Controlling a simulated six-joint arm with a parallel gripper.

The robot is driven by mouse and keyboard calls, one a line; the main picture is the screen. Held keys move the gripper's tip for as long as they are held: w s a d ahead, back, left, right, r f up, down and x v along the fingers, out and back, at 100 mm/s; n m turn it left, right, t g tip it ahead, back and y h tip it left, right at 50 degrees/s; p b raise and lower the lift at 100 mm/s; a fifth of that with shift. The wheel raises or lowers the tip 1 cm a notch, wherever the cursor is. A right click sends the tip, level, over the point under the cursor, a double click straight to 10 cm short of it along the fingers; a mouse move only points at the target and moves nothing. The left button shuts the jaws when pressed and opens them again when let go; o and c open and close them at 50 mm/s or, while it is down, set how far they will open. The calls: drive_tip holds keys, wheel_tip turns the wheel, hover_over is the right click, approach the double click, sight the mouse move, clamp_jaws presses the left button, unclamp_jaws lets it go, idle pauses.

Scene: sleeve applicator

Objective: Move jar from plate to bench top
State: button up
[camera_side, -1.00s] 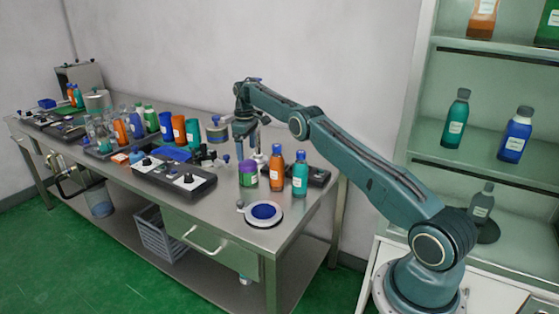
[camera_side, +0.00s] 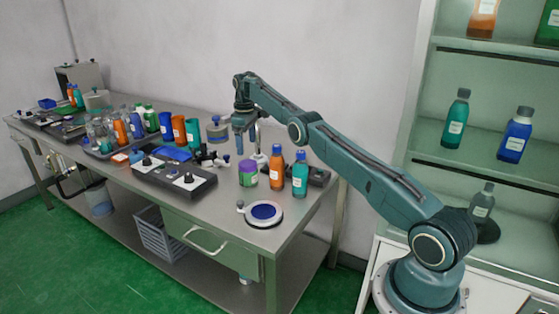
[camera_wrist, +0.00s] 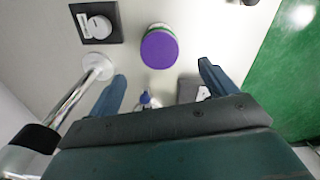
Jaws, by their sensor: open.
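The jar (camera_side: 248,174) is green with a purple lid and a pale label. It stands upright on the bench top (camera_side: 215,209), left of an orange bottle. The plate (camera_side: 264,213), a round disc with a blue centre and pale rim, lies in front of the jar, apart from it. My gripper (camera_side: 245,147) is above and slightly behind the jar, open and empty. In the wrist view my gripper (camera_wrist: 163,72) has its fingers spread wide, with the jar's purple lid (camera_wrist: 159,48) beyond them, between their lines. The plate is not seen there.
An orange bottle (camera_side: 276,170) and a teal bottle (camera_side: 300,176) stand close right of the jar. A dark control box (camera_side: 188,184) is to its left. A chrome stand (camera_wrist: 93,78) is beside my left finger in the wrist view. Bench top around the plate is clear.

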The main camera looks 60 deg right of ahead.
drive_tip(key=shift+a+r, duration=0.2)
drive_tip(key=shift+r, duration=0.25)
drive_tip(key=s+a+r+t, duration=0.1)
drive_tip(key=a+r, duration=0.3)
drive_tip(key=r, duration=0.3)
drive_tip(key=s+a+r, duration=0.1)
drive_tip(key=a+r, duration=0.3)
drive_tip(key=r, duration=0.3)
drive_tip(key=s+a+r+m+t, duration=0.1)
drive_tip(key=s+a+r+t, duration=0.1)
drive_tip(key=s+a+r, duration=0.8)
drive_tip(key=s+a+m+t, duration=0.1)
drive_tip(key=s+a, duration=0.2)
drive_tip(key=s, duration=0.6)
drive_tip(key=s+a, duration=0.4)
drive_tip(key=s, duration=0.4)
drive_tip(key=s+a+f, duration=0.1)
drive_tip(key=s+f, duration=0.3)
drive_tip(key=s, duration=0.3)
drive_tip(key=s+a+f+t, duration=0.1)
drive_tip(key=s+a+f, duration=0.1)
drive_tip(key=s+f, duration=0.2)
drive_tip(key=s, duration=0.3)
drive_tip(key=shift+m+t, duration=0.3)
